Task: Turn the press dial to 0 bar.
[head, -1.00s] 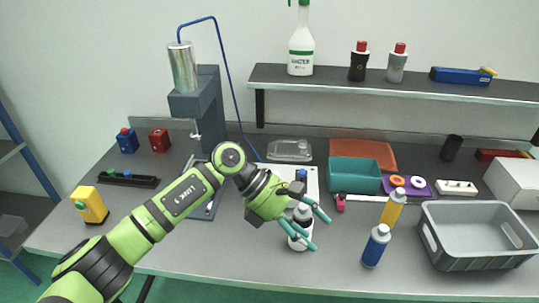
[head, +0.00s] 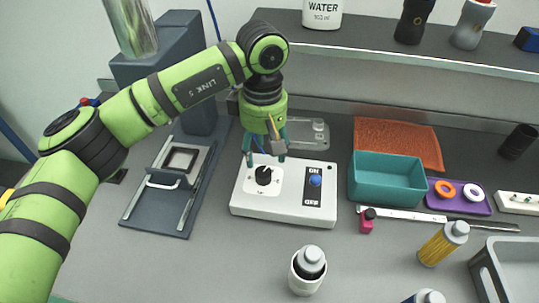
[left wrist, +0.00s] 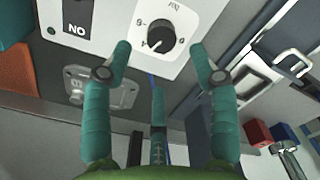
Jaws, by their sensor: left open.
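The press dial (head: 264,175) is a black knob on a white square plate, on the left half of the white control box (head: 285,208). In the left wrist view the dial (left wrist: 160,38) is near the top centre, upside down, with small numbers around it; I cannot read its setting for sure. My left gripper (head: 265,158) points down just above and behind the dial, open and empty. In the left wrist view its teal fingers (left wrist: 158,75) are spread, with the dial beyond their tips. My right gripper is out of view.
The dark press (head: 160,200) stands at left. The shelf (head: 400,50) is above and behind.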

